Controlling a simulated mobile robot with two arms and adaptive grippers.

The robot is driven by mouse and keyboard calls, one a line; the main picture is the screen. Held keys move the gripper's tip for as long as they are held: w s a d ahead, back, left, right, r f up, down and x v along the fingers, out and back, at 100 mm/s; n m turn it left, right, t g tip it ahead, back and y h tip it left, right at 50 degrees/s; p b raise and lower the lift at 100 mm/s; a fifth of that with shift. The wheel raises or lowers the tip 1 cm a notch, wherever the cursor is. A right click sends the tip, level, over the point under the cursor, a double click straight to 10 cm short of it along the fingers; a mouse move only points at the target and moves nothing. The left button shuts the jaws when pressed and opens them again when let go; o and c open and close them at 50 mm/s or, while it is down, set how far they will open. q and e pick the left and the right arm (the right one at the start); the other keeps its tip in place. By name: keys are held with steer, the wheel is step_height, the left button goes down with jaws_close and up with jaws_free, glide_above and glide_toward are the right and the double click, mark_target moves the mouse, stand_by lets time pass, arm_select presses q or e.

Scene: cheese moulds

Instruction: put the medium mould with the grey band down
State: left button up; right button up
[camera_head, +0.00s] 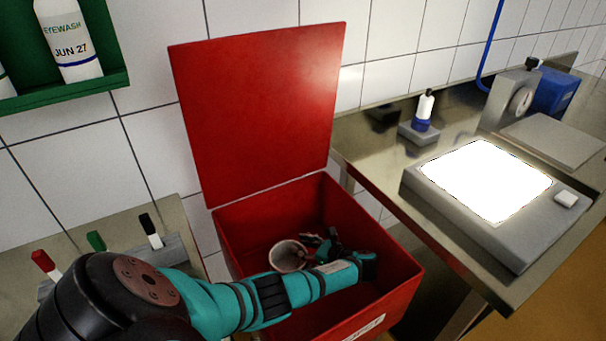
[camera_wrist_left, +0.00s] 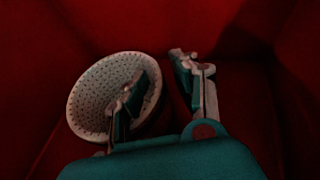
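A pale, perforated, cup-shaped mould (camera_head: 287,256) is inside the red bin (camera_head: 235,225), tilted with its open mouth showing. It also shows in the left wrist view (camera_wrist_left: 95,88), where its holed inside faces me. I cannot make out a grey band or its size class. My left gripper (camera_head: 318,240) reaches down into the bin beside the mould. In the left wrist view its fingers (camera_wrist_left: 160,80) are spread: one overlaps the mould's mouth, the other stands outside the rim with a red gap between. Whether the mould touches the bin floor is unclear. My right gripper is not in view.
The bin's red lid (camera_head: 260,110) stands open behind. A steel bench on the right carries a lit light box (camera_head: 490,180), a small bottle (camera_head: 424,110) and a dial scale (camera_head: 518,100). Marker pens (camera_head: 150,230) stand at left. A green eyewash shelf (camera_head: 110,80) hangs above.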

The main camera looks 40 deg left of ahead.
arm_select(q)
steer(key=v, duration=0.7)
steer(key=shift+d+p, duration=0.25)
steer(key=shift+p, duration=0.2)
steer(key=shift+r, duration=0.2)
